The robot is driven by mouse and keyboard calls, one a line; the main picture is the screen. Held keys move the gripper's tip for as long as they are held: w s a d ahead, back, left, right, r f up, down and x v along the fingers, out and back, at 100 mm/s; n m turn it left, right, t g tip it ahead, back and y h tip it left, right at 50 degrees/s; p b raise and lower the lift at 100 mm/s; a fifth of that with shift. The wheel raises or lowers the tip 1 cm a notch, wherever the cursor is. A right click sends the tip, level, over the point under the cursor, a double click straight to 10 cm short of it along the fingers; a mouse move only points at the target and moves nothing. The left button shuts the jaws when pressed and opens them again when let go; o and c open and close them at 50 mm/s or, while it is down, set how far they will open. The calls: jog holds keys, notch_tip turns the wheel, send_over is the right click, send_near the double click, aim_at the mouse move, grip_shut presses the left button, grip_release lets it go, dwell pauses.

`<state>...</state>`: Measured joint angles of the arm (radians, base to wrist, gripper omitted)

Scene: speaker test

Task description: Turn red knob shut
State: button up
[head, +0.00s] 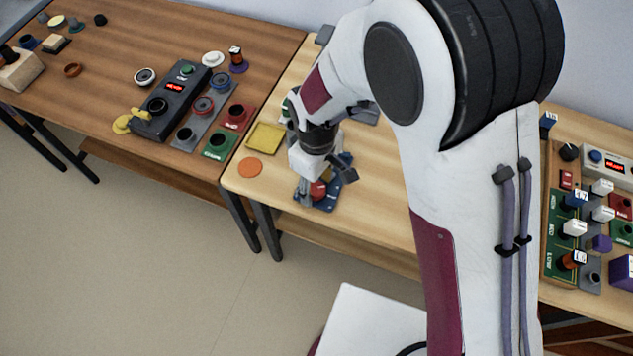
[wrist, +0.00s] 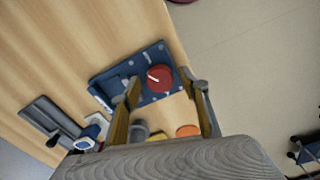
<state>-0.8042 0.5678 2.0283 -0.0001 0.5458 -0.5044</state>
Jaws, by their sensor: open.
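The red knob (wrist: 159,78) is round with a white pointer line and sits on a blue plate (wrist: 108,76) with pale spots. In the head view the red knob (head: 318,190) is partly hidden by my gripper, and the blue plate (head: 326,206) lies near the front edge of the light wooden table. My gripper (wrist: 166,86) is open, with one finger on each side of the knob in the wrist view. In the head view my gripper (head: 325,182) is low over the plate. I cannot tell whether the fingers touch the knob.
An orange disc (head: 250,167) and a yellow tray (head: 265,137) lie left of the plate. The left table (head: 110,55) holds a dark control box (head: 170,108) and several knobs and rings. A green panel (head: 551,263) with knobs stands at right. Table between is mostly clear.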

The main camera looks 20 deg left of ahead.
aim_at(318, 190)
jog(key=shift+r, duration=0.1)
notch_tip(318, 190, up, 12)
dwell(0.7)
jog(key=shift+m, duration=0.3)
dwell(0.5)
jog(key=s+d+r+m+t, duration=0.2)
jog(key=s+d+r+m, duration=0.1)
jog(key=d, duration=0.7)
jog(key=s+d+r+m+t, duration=0.1)
jog(key=s+d+r+m, duration=0.2)
jog(key=d+r+m, duration=0.3)
jog(key=s+d+r+m+t, duration=0.2)
jog(key=d+r+m, duration=0.3)
jog(key=d, duration=1.1)
jog(key=shift+s+d+r+t, duration=0.3)
jog(key=shift+s+r, duration=0.2)
jog(key=shift+r, duration=0.35)
dwell(0.3)
